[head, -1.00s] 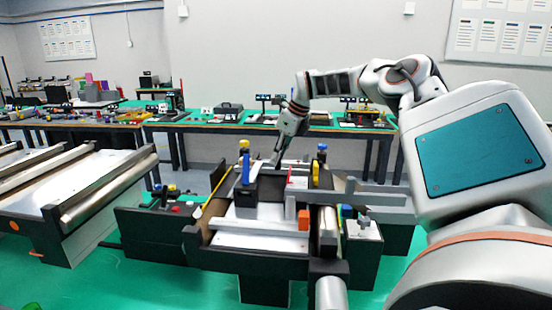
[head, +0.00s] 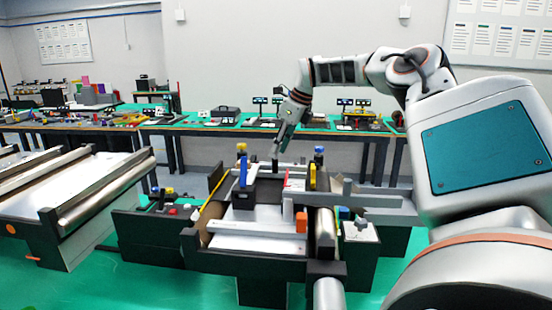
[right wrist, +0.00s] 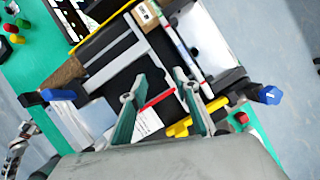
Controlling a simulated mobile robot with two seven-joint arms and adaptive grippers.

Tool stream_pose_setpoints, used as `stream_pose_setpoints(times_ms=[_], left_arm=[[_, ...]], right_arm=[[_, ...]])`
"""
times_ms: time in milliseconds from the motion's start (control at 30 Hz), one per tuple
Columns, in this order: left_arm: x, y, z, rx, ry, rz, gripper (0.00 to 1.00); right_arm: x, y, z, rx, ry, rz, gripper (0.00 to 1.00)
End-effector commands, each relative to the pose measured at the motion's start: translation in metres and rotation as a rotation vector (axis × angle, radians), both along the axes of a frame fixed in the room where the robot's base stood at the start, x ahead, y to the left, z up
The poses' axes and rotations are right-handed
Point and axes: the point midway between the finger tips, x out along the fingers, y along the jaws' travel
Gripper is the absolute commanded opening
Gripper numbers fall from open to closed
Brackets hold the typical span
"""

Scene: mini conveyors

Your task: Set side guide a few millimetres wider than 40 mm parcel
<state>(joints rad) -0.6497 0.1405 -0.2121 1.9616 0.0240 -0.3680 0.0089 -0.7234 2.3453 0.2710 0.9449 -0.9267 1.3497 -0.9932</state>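The mini conveyor (head: 215,257) stands in the middle of the head view. A pale bar (head: 258,229), perhaps the side guide, lies across its bed. An orange block (head: 301,222) and a short pale upright piece (head: 288,210) are at its right end; I cannot tell whether either is the parcel. My right gripper (head: 275,154) points down at the conveyor's far side. In the right wrist view its two teal fingers (right wrist: 161,95) are apart, with a red strip (right wrist: 158,99) beyond the gap. Grey bars (right wrist: 118,66) lie ahead of them. My left gripper is not in view.
Blue (head: 243,171) and yellow (head: 312,177) uprights rise from the conveyor close to my right gripper. Another conveyor (head: 75,187) stands at left, with a long workbench (head: 225,128) behind.

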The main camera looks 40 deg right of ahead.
Motion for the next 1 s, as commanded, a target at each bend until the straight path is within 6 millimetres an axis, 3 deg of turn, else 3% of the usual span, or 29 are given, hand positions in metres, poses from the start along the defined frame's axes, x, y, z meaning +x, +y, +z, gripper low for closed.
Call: stream_pose_setpoints(times_ms=[200,400,1000], left_arm=[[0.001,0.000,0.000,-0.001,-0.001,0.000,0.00],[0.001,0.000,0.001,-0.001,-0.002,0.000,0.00],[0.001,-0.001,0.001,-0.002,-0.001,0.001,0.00]], right_arm=[[-0.016,-0.005,0.041,-0.002,-0.001,-0.001,0.31],[-0.025,-0.007,0.061,-0.001,0.001,-0.001,0.31],[-0.027,-0.008,0.066,-0.001,0.002,0.000,0.31]])
